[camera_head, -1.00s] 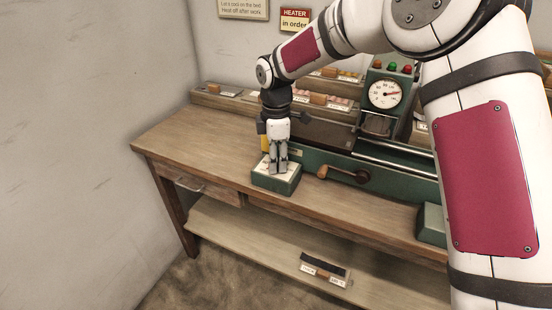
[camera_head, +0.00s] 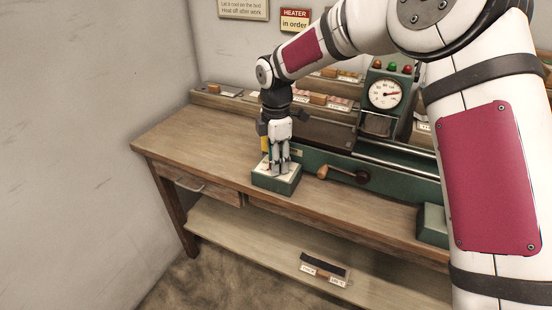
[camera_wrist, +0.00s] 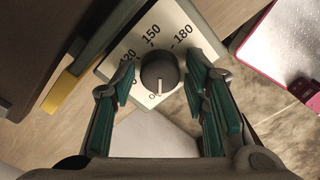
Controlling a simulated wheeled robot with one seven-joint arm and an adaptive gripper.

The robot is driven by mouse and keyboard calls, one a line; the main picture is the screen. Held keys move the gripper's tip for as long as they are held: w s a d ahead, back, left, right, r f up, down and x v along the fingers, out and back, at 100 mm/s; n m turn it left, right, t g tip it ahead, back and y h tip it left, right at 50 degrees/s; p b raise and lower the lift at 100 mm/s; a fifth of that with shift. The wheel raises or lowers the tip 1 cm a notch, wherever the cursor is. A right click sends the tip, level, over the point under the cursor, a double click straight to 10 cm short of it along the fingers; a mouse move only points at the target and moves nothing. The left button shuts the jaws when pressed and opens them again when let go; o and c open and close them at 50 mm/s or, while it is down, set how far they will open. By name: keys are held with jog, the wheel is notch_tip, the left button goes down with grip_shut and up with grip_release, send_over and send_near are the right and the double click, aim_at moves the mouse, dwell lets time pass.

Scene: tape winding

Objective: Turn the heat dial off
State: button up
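The heat dial is a round dark grey knob (camera_wrist: 159,72) on a white plate (camera_wrist: 118,62) marked 120, 150 and 180 in the wrist view. Its white pointer line faces the lower edge, towards a partly hidden label starting with "O". The plate tops a green box (camera_head: 275,183) on the bench in the head view. My gripper (camera_wrist: 160,80) is open around the knob, with a green-padded finger on each side and gaps between pads and knob. In the head view my gripper (camera_head: 276,166) points down over the box, hiding the knob.
The box sits at the front edge of the wooden bench (camera_head: 185,142). A crank handle (camera_head: 345,173) is just right of it, before the green machine. A gauge (camera_head: 385,93) and coloured lamps stand behind. The bench's left end is clear.

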jog(key=shift+r, duration=0.1)
notch_tip(320, 180, up, 12)
dwell(0.7)
jog(key=s+d+r+m+t+h+p, duration=0.15)
jog(key=s+d+r+m+p, duration=0.35)
jog(key=s+d+r+m, duration=0.9)
jog(key=s+d+m+t+p, duration=0.1)
jog(key=s+d+m, duration=0.3)
jog(key=s, duration=0.8)
jog(key=s+d+m+t+y+p, duration=0.1)
jog(key=s+d+m, duration=0.4)
jog(key=s, duration=0.7)
jog(key=shift+d+t+p, duration=0.35)
jog(key=shift+d+p, duration=0.45)
jog(key=shift+d, duration=0.15)
